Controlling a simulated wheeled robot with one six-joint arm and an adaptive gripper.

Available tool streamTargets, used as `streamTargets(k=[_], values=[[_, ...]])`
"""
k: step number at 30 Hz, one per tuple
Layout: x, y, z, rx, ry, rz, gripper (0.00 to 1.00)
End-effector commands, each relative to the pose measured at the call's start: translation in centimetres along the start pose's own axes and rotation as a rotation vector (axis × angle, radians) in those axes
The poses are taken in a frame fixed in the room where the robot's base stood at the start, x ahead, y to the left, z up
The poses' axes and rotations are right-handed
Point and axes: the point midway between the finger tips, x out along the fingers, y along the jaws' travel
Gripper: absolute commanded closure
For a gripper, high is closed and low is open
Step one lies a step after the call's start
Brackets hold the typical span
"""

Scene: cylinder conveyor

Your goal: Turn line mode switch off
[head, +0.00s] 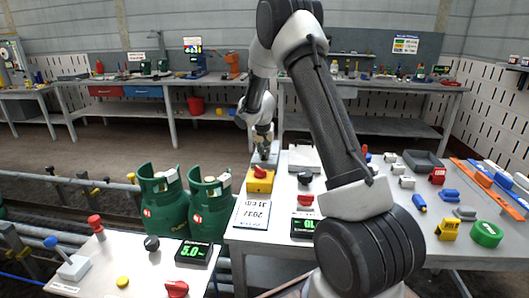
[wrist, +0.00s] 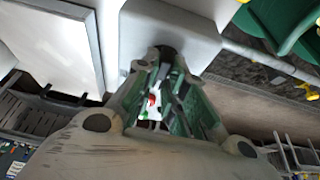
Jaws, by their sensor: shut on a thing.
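The line mode switch appears to be the pale grey box (head: 256,158) at the left end of the middle table; no readable label shows on it. In the wrist view its pale housing (wrist: 150,22) fills the top middle. My gripper (head: 264,147) points down onto this box from above. In the wrist view my gripper (wrist: 164,58) has its green-lined fingers closed around the switch's dark handle, close to the housing. The fingers hide most of the handle, so its position cannot be told. A small red and white patch shows between the fingers.
A yellow box with a red knob (head: 260,180) stands just in front. A white framed panel (head: 304,159) is beside the switch on the right. Green cylinders (head: 162,199) stand left of the table. Several small parts and a grey tray (head: 423,160) lie further right.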

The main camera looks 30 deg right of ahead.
Motion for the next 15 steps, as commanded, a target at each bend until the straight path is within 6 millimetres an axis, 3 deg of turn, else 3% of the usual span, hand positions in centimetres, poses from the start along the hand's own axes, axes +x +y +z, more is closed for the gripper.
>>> streamTargets(k=[11,12,15], values=[[0.07,0.02,0.16,0.005,-0.003,0.003,1.00],[0.07,0.02,0.16,0.005,-0.003,0.003,0.84],[0.06,0.01,0.13,0.005,-0.003,0.003,0.66]])
